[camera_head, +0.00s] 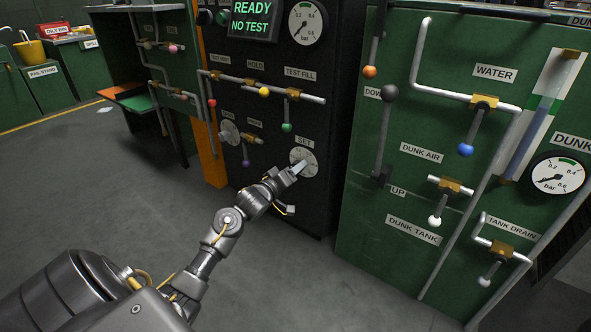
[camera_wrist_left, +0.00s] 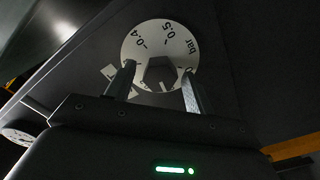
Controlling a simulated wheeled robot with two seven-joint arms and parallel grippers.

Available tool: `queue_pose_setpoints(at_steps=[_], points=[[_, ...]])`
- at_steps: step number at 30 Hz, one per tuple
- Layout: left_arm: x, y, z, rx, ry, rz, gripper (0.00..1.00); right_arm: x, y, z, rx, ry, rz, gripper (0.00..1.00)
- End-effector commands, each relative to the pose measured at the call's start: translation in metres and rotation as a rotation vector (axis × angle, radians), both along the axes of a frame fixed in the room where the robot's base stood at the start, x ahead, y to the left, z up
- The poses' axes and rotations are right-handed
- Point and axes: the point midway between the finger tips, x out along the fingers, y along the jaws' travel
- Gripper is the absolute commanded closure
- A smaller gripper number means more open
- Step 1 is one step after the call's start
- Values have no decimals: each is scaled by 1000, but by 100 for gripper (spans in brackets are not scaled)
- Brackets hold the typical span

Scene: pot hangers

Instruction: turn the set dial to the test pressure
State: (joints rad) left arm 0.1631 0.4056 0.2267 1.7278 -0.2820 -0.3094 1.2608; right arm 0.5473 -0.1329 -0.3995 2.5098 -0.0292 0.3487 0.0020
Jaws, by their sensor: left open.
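The set dial (camera_head: 304,162) is a round pale plate under the SET label on the black panel. In the left wrist view the dial (camera_wrist_left: 160,45) shows bar markings such as 0.4 and 0.5, with a dark knob (camera_wrist_left: 160,73) at its middle. My left gripper (camera_head: 297,168) is at the dial; in the wrist view its two fingers (camera_wrist_left: 157,88) stand apart, one on each side of the knob. Whether they touch the knob I cannot tell. The screen (camera_head: 252,19) reads READY, NO TEST. My right gripper is not in view.
Valves with coloured knobs, such as the green one (camera_head: 287,127), line the pipe above the dial. The green dunk tank cabinet (camera_head: 400,215) stands close to the right, with levers and a pressure gauge (camera_head: 558,175).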

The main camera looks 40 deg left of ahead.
Motion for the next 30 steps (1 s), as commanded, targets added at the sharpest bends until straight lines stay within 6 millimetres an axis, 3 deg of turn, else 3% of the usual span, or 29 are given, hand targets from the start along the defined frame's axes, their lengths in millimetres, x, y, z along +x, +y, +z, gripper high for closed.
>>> queue_pose_setpoints(at_steps=[6,12,21,30], points=[[0,0,0,-461,-13,2,47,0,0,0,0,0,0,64],[0,0,0,-780,-17,1,47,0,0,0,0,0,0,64],[0,0,0,-852,-19,1,47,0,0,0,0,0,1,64],[0,0,0,-850,-18,0,83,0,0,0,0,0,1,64]])
